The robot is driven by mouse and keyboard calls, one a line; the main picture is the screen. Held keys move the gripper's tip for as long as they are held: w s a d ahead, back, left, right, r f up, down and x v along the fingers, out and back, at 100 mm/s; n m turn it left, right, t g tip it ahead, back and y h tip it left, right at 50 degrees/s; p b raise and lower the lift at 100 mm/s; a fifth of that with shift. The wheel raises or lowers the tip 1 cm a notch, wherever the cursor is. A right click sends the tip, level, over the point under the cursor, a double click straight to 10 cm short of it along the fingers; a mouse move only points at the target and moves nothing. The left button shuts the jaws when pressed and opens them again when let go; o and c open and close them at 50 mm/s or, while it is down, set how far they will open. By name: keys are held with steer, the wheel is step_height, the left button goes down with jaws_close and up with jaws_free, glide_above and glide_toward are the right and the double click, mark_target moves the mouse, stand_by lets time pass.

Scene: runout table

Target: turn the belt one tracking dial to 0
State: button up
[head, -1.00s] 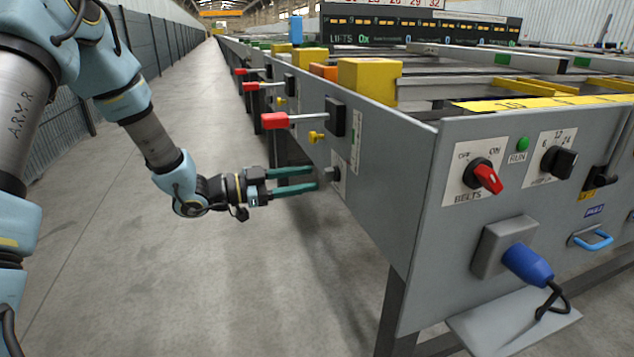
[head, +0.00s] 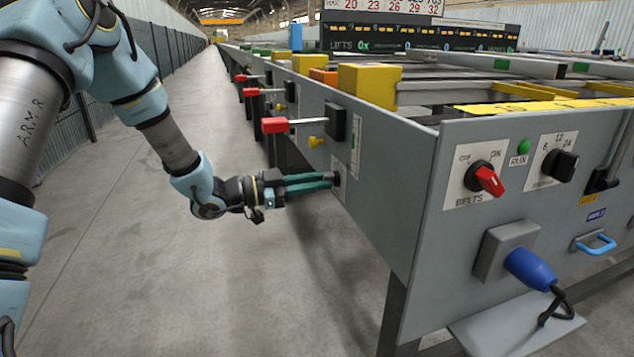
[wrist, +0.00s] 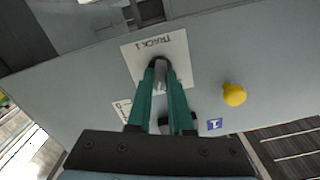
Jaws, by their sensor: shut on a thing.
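The belt one tracking dial is a small dark knob (head: 336,178) on the long side panel of the table. In the wrist view the knob (wrist: 160,68) sits on a white plate (wrist: 176,48) marked TRACK 1, which appears upside down. My gripper (head: 328,179) reaches it from the left, and its two green fingers (wrist: 160,80) are closed on the knob's sides. The fingers hide most of the knob, and I cannot read its setting.
A red-tipped lever (head: 275,125) and a yellow knob (head: 317,142) stick out above the dial. The yellow knob (wrist: 234,94) lies beside the fingers in the wrist view. The aisle floor (head: 190,280) left of the table is clear.

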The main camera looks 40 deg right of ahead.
jaws_close()
steer(key=shift+r+n+p, duration=0.2)
steer(key=shift+n+p, duration=0.1)
steer(key=shift+p, duration=0.4)
steer(key=n+p, duration=0.1)
steer(key=p, duration=0.1)
steer(key=shift+r+p, duration=0.1)
steer(key=shift+p, duration=0.25)
steer(key=shift+n+p, duration=0.8)
steer(key=shift+n, duration=0.1)
steer(key=shift+f+n, duration=0.3)
steer(key=o, duration=0.7)
jaws_free()
